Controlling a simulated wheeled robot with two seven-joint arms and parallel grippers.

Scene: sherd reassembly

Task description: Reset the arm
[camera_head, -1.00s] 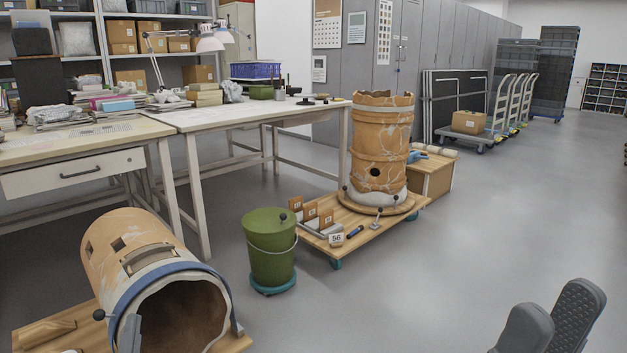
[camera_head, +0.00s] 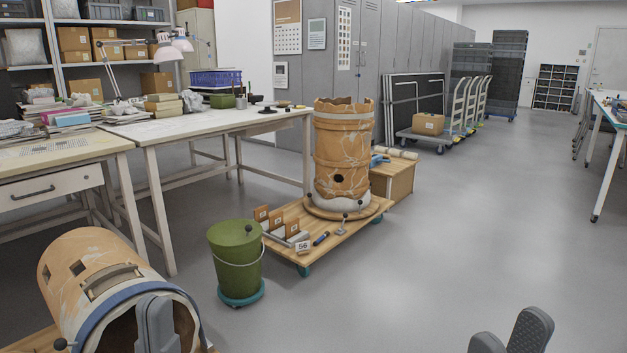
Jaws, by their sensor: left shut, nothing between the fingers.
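My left gripper (camera_head: 157,322) is at the bottom left, in front of the open end of the lying terracotta cylinder (camera_head: 100,262). It is shut and looks empty; it hides part of the dark opening, and I cannot tell its depth relative to the rim. My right gripper (camera_head: 510,334) is at the bottom edge, right of the middle, over bare floor. Its two fingertips show apart with nothing between them, and its lower part is cut off by the frame.
A green lidded bucket (camera_head: 236,268) stands on the floor beside the lying cylinder. A low wooden dolly (camera_head: 335,243) carries an upright patched cylinder (camera_head: 342,155). White worktables (camera_head: 150,133) stand behind at left. Floor at centre right is clear; another table (camera_head: 606,115) stands at far right.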

